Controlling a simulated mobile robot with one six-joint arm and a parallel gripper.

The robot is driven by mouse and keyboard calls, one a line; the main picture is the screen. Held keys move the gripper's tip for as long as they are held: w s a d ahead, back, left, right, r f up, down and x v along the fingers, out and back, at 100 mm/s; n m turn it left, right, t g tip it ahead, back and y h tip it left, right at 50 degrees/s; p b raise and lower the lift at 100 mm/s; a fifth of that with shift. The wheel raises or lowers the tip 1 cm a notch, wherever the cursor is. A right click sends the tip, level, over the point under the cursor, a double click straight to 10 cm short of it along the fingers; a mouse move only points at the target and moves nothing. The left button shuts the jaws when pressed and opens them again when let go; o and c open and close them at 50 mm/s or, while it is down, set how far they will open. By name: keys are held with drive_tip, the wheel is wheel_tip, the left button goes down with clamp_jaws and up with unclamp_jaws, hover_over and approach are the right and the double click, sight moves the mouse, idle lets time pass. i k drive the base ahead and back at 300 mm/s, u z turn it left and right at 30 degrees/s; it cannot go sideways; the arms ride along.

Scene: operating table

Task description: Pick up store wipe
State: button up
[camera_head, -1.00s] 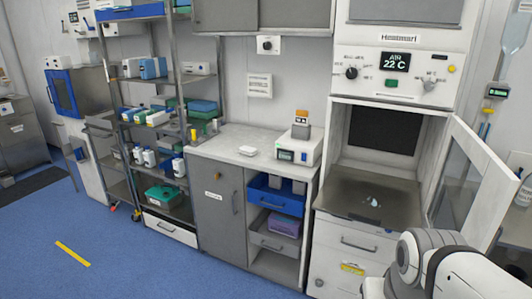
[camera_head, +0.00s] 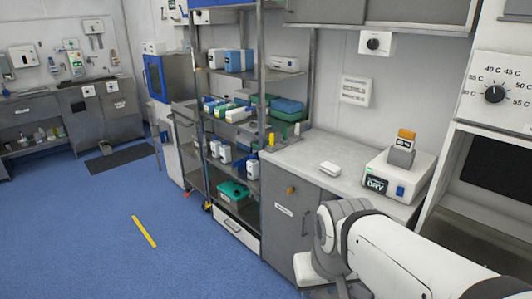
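I cannot make out for sure which thing is the wipe. A small white flat item (camera_head: 330,168) lies on the grey counter (camera_head: 312,150), left of a white device marked DRY (camera_head: 400,175). My white arm reaches in from the lower right, in front of the cabinet below the counter. Its end runs down to the bottom edge of the picture, and my gripper fingers do not show.
A metal shelf rack (camera_head: 262,75) with boxes, bottles and a green bin (camera_head: 233,192) stands left of the counter. A heating cabinet (camera_head: 497,95) is cut off at the right. The blue floor (camera_head: 80,235) at the left is open, with a yellow strip (camera_head: 144,231).

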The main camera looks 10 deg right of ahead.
sight(331, 170)
drive_tip(key=u, duration=0.05)
drive_tip(key=i, duration=1.95)
drive_tip(key=z, duration=0.6)
drive_tip(key=k, duration=0.8)
drive_tip(key=z, duration=0.2)
drive_tip(key=i, duration=0.85)
drive_tip(key=u, duration=0.05)
